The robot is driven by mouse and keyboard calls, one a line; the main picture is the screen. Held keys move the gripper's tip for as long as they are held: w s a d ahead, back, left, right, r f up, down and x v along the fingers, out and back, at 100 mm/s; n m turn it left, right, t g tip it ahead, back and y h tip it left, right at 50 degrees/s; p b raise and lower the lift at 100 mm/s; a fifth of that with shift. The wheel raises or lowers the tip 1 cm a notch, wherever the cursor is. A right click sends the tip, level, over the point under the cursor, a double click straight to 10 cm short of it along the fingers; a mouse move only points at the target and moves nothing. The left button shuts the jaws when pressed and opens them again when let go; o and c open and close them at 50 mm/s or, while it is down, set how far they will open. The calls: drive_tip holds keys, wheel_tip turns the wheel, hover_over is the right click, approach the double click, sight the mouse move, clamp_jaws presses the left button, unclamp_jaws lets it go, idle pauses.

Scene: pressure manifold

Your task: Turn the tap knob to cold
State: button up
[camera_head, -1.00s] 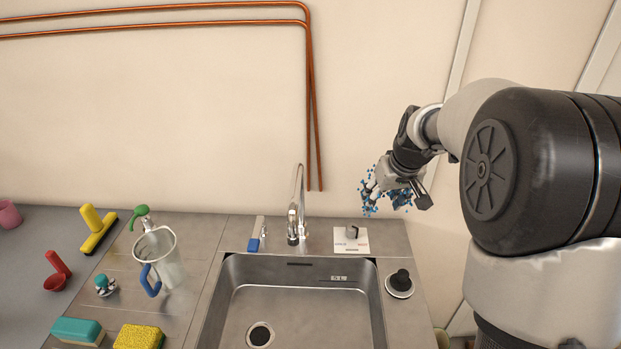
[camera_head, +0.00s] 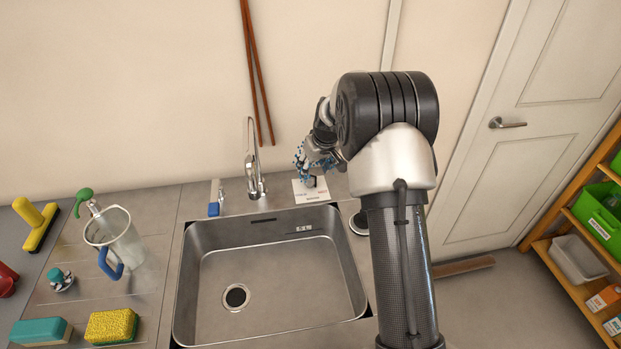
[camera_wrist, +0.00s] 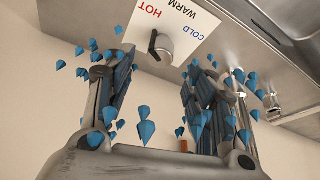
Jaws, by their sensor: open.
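The tap knob (camera_wrist: 164,46) is a grey cylinder with a black pointer, on a white plate (camera_wrist: 196,42) marked HOT, WARM and COLD. In the wrist view the black part is on the knob's left side, below HOT; its exact setting is hard to tell. In the head view the plate (camera_head: 300,196) lies right of the tap (camera_head: 252,170), with the knob partly hidden by my gripper (camera_head: 310,166) just above it. My gripper in the wrist view (camera_wrist: 158,80) is open and empty, its fingers apart from the knob, which shows beyond the gap between them.
Small blue cone shapes (camera_wrist: 146,130) surround my fingers. The sink (camera_head: 270,265) lies in front. A blue-handled lever (camera_head: 214,207) stands left of the tap. A jug (camera_head: 115,240), sponges (camera_head: 112,326) and brushes stand on the left. The wall is close behind.

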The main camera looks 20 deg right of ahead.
sight(310, 176)
drive_tip(key=b+x, duration=0.1)
drive_tip(key=x, duration=0.5)
drive_tip(key=shift+c, duration=0.2)
drive_tip(key=c, duration=1)
